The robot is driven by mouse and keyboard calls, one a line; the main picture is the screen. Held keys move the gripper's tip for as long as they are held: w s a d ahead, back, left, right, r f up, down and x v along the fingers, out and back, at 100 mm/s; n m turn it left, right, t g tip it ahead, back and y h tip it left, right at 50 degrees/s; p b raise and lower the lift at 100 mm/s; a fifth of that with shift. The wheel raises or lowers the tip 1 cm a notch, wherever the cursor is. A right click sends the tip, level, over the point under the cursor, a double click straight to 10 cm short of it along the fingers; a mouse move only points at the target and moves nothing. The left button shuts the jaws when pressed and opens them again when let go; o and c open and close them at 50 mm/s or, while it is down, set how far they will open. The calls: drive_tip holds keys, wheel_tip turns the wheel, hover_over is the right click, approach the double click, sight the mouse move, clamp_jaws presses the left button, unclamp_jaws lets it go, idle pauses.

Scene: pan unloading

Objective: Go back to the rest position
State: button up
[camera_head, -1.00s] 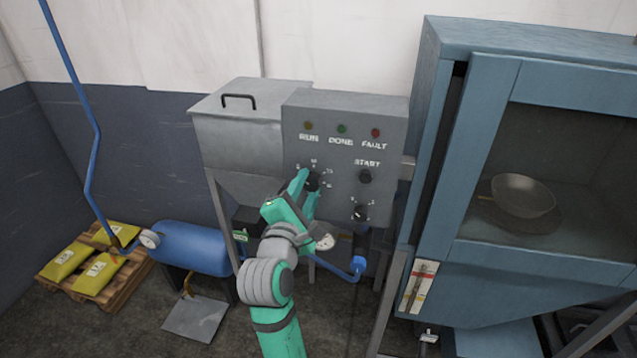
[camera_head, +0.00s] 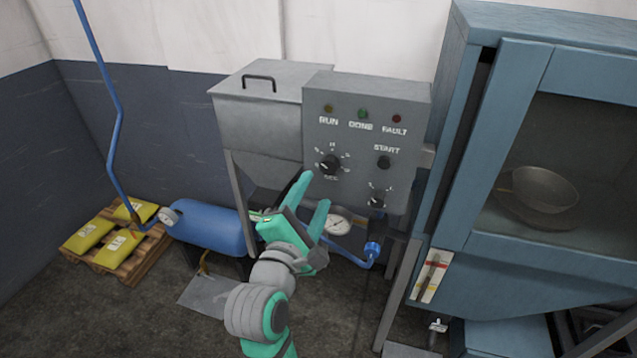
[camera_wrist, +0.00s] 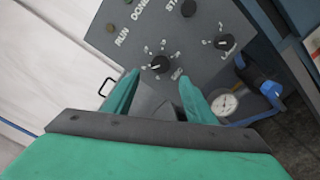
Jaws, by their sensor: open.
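My gripper (camera_head: 314,190) is green and stands in front of the grey control box (camera_head: 412,103), a little below its upper black knob. Its two fingers are spread apart with nothing between them. The upper knob (camera_head: 331,165) shows clear of the fingers in the head view. In the wrist view that knob (camera_wrist: 161,64) lies beyond and between the fingertips (camera_wrist: 158,85), apart from them. My arm reaches up from the bottom of the head view.
A blue cabinet (camera_head: 485,170) with a window stands on the right, a pan (camera_head: 545,190) behind its glass. A pressure gauge (camera_head: 337,225), blue pipe and blue tank (camera_head: 212,229) sit below the box. Yellow bags on a pallet (camera_head: 150,262) lie at the left.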

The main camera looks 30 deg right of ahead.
drive_tip(key=shift+v, duration=0.8)
